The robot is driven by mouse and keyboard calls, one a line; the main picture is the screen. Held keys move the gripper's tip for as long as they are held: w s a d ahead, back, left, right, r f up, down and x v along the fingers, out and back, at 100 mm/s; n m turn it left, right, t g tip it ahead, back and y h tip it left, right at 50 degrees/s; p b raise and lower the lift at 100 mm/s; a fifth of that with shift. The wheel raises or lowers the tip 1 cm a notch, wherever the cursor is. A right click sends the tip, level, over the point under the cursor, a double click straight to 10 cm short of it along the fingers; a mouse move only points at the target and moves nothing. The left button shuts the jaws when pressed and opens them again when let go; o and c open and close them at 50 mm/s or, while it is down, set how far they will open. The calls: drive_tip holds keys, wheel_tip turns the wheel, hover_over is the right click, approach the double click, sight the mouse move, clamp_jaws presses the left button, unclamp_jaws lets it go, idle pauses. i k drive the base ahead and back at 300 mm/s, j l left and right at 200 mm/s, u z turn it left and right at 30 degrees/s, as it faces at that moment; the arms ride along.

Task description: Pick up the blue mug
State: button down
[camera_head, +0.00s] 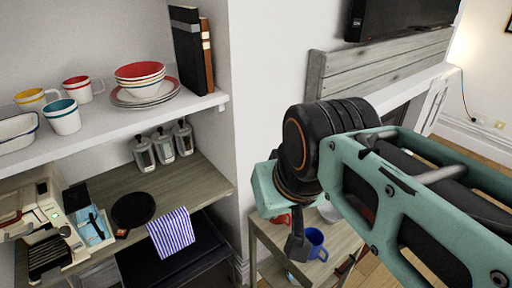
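A blue mug (317,248) stands on a small wooden table (268,236) at the lower middle of the head view. My arm comes in from the right, and my gripper (297,249) points down just left of the mug in the picture. The arm's wrist hides much of the gripper, and only a dark finger part shows. I cannot tell whether it is open or shut, or whether it touches the mug.
A red item (283,219) and a white item (328,211) are partly hidden near the mug. A white wall panel (243,140) separates the table from shelves with mugs, stacked bowls (140,72) and books (189,50). A striped cloth (171,234) hangs over the lower shelf.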

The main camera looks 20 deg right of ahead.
sight(316, 237)
drive_tip(key=l+z, duration=0.15)
drive_tip(key=z, duration=0.65)
drive_tip(key=k+l+u, duration=0.25)
drive_tip(key=i+j, duration=0.05)
drive_tip(key=i, duration=0.05)
